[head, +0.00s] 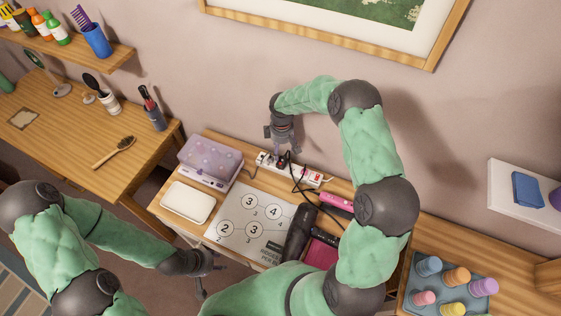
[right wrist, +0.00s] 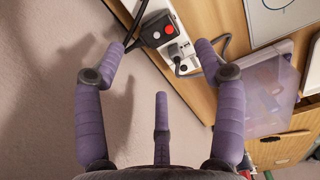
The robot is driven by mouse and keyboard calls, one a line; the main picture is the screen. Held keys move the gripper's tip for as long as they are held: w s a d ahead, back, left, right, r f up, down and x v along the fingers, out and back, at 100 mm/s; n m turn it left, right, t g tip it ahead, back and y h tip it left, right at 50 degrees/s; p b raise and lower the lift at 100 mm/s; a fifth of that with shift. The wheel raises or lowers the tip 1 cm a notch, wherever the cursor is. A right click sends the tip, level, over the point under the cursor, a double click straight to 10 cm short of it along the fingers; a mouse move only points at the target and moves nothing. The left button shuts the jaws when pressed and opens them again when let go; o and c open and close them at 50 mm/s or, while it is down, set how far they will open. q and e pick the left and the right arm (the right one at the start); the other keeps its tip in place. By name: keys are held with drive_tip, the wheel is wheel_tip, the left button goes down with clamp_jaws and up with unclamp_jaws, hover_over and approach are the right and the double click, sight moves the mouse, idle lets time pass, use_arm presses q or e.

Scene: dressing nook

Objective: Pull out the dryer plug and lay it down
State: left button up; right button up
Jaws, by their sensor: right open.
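A white power strip (head: 308,177) lies at the back of the small desk against the wall; it also shows in the right wrist view (right wrist: 163,9). A bulky black plug (right wrist: 153,33) with a red and a white button sits in it, a black cord leaving it. A smaller grey plug (right wrist: 178,55) sits beside it. My right gripper (head: 283,153) is above the strip, open and empty. In the right wrist view its purple fingers (right wrist: 160,58) are spread, with the black plug beyond the gap between them. My left gripper (head: 210,268) is open and empty by the desk's front edge.
A lilac box (head: 210,160), white tray (head: 187,202), numbered mat (head: 235,228), dark cylindrical object (head: 298,232) and pink tool (head: 335,201) crowd the desk. Black cords loop over it. A rack of coloured bottles (head: 435,278) stands at right.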

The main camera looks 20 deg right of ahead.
sight(281, 160)
drive_tip(key=shift+f+b, duration=2.9)
drive_tip(key=shift+f, duration=1.6)
drive_tip(key=shift+c, duration=0.3)
clamp_jaws()
drive_tip(key=shift+r, duration=0.2)
drive_tip(key=shift+w+r+p, duration=0.1)
drive_tip(key=shift+r+p, duration=0.25)
drive_tip(key=shift+r, duration=0.45)
drive_tip(key=shift+r+p, duration=1.2)
drive_tip(key=shift+r, duration=0.85)
